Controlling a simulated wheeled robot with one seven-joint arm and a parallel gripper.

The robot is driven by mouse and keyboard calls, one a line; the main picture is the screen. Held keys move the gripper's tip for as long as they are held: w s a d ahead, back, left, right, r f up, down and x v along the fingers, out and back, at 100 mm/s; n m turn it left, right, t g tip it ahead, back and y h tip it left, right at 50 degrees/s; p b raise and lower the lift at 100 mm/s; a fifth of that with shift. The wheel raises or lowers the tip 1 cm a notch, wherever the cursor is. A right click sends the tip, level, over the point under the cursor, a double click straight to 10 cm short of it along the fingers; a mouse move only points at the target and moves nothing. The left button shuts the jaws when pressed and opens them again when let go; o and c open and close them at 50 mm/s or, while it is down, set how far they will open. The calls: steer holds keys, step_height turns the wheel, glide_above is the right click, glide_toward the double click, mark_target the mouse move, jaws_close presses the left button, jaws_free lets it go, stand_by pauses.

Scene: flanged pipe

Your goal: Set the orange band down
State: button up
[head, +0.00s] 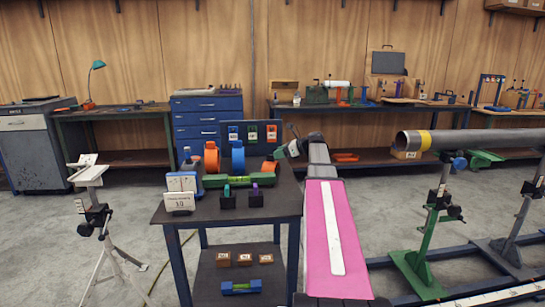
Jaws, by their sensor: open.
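An orange band (211,158) stands upright on the dark cart (288,200), towards the back left of its top. A blue band (238,160) stands upright just right of it. My gripper (280,152) is at the back right edge of the cart top, at the end of my bent arm. It is open and small in view, to the right of both bands and apart from them. Nothing shows between its fingers. The lower parts of the bands are partly hidden by items in front.
A green level (230,181), white cards (180,202) and small dark blocks crowd the cart top. A panel with coloured labels (252,135) rises behind. A grey pipe (475,139) with a yellow ring rests on stands at right. A white tripod (95,215) stands left.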

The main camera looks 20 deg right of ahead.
steer(key=v, duration=0.7)
steer(key=shift+d, duration=0.15)
steer(key=shift+s, duration=0.1)
stand_by(1.1)
